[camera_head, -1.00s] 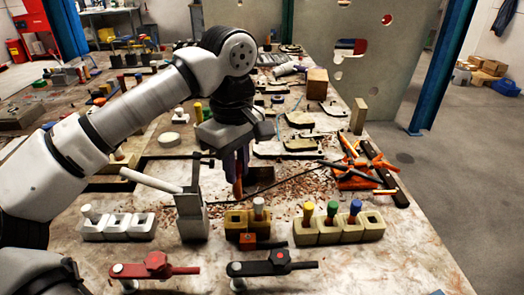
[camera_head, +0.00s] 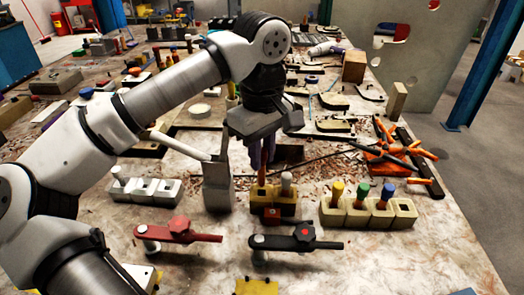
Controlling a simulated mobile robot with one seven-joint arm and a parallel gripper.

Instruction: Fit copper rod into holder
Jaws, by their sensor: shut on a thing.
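My gripper (camera_head: 262,160) points down over the middle of the workbench, shut on the copper rod (camera_head: 262,177). The rod hangs upright, and its upper part is hidden between the fingers. A yellow two-hole holder (camera_head: 258,206) stands directly below it, with an orange square tag (camera_head: 272,212) on its front. A white-topped peg (camera_head: 286,182) stands in the holder's right hole. The rod's lower end lines up with the left hole in this view. I cannot tell whether it is in the hole or just above or behind it.
A grey upright block with a lever (camera_head: 217,186) stands close left of the holder. A pale holder with yellow, green and blue pegs (camera_head: 350,213) is to the right. Red (camera_head: 178,232) and black (camera_head: 295,241) clamps lie in front. Orange-handled tools (camera_head: 400,155) lie at right.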

